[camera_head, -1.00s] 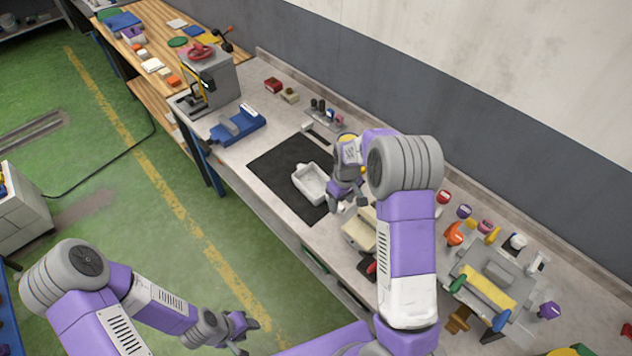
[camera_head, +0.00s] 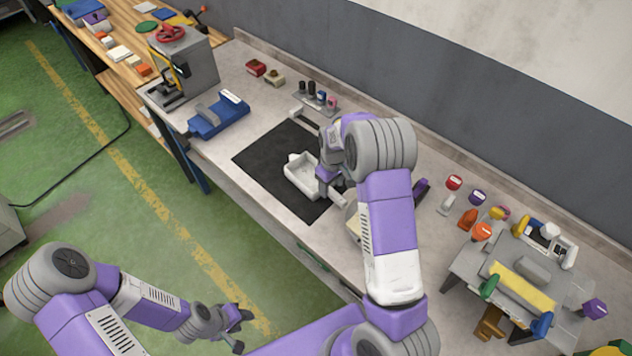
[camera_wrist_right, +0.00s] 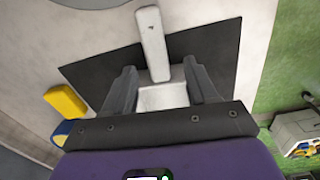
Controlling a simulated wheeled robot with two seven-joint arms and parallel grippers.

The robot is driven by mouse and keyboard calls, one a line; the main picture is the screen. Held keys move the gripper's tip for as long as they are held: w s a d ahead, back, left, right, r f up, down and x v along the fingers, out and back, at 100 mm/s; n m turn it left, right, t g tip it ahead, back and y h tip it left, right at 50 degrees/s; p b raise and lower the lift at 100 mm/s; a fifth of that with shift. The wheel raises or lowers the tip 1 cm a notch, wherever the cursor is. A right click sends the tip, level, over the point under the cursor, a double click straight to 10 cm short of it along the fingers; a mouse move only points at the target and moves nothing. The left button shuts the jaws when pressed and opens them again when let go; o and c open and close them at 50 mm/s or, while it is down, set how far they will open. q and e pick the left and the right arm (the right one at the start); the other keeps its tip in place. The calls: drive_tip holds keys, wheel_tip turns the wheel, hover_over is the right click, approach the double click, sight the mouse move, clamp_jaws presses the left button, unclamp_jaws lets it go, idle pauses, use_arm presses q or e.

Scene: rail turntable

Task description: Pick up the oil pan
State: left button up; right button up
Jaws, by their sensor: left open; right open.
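The oil pan looks like a pale, shallow tray (camera_head: 301,177) on the black mat (camera_head: 268,155) on the bench. My right gripper (camera_head: 332,186) is at the pan's right side in the head view, its fingers partly hidden by the wrist. In the right wrist view the fingers (camera_wrist_right: 162,75) are apart, with part of the pale pan (camera_wrist_right: 164,97) showing between them. I cannot tell whether they touch it. My left gripper (camera_head: 242,329) is open and empty over the green floor, away from the bench.
A pale bar (camera_wrist_right: 152,42) lies just beyond the fingers in the wrist view. A blue fixture (camera_head: 220,116) and a grey press (camera_head: 185,68) stand left of the mat. A grey stand with coloured parts (camera_head: 520,283) is at the right. The wall runs behind the bench.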

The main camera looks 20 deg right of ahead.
sight(331, 190)
wheel_tip(331, 190, down, 4)
drive_tip(key=shift+d+f, duration=0.1)
drive_tip(key=shift+d, duration=0.05)
drive_tip(key=shift+w, duration=0.1)
clamp_jaws()
